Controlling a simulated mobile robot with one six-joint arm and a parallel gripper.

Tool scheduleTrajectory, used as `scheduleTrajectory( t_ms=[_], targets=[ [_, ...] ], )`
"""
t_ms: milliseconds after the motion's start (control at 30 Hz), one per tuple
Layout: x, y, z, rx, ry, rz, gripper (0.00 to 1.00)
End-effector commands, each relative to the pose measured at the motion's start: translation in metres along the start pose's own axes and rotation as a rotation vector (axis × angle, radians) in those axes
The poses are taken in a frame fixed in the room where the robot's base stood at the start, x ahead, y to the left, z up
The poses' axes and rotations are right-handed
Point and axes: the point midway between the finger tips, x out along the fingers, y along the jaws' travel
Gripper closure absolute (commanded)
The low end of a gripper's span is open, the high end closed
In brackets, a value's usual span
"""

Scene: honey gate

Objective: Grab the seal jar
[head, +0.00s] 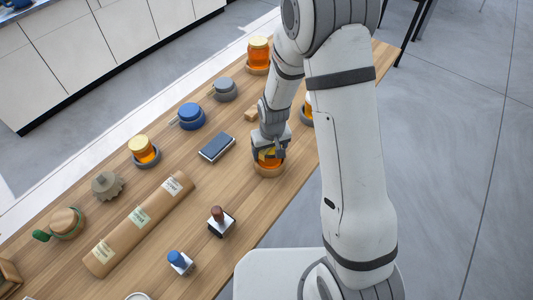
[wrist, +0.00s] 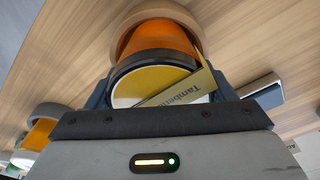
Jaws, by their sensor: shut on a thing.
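My gripper (head: 270,146) is low over the table and shut on an amber honey jar (head: 268,162). The jar stands in or just above a round wooden ring (head: 268,171), with the gripper around its upper part. The wrist view shows the jar's yellow lid (wrist: 152,84), dark rim and a tan tag (wrist: 185,90) reading "Tamber…", partly hidden. Other amber jars are a yellow-lidded one (head: 258,50) at the far end, another (head: 144,149) at the left in a dark ring, and one (head: 307,105) mostly hidden behind my arm. I cannot tell which jar bears a seal.
A dark flat box (head: 216,148) lies left of the held jar. A blue pot (head: 191,116), a grey pot (head: 224,89) and a small wooden block (head: 251,114) stand beyond.

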Motion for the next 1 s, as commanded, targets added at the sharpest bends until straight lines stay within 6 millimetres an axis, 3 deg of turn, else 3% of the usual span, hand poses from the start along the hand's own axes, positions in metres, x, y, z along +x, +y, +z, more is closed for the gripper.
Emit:
scheduleTrajectory(
  t_ms=[233,567,1000],
  targets=[
    [0.0,0.0,0.0,0.001,0.0,0.0,0.71],
    [-0.005,0.001,-0.002,0.001,0.004,0.0,0.72],
    [-0.07,0.001,-0.01,0.002,0.006,0.001,0.72]
  ],
)
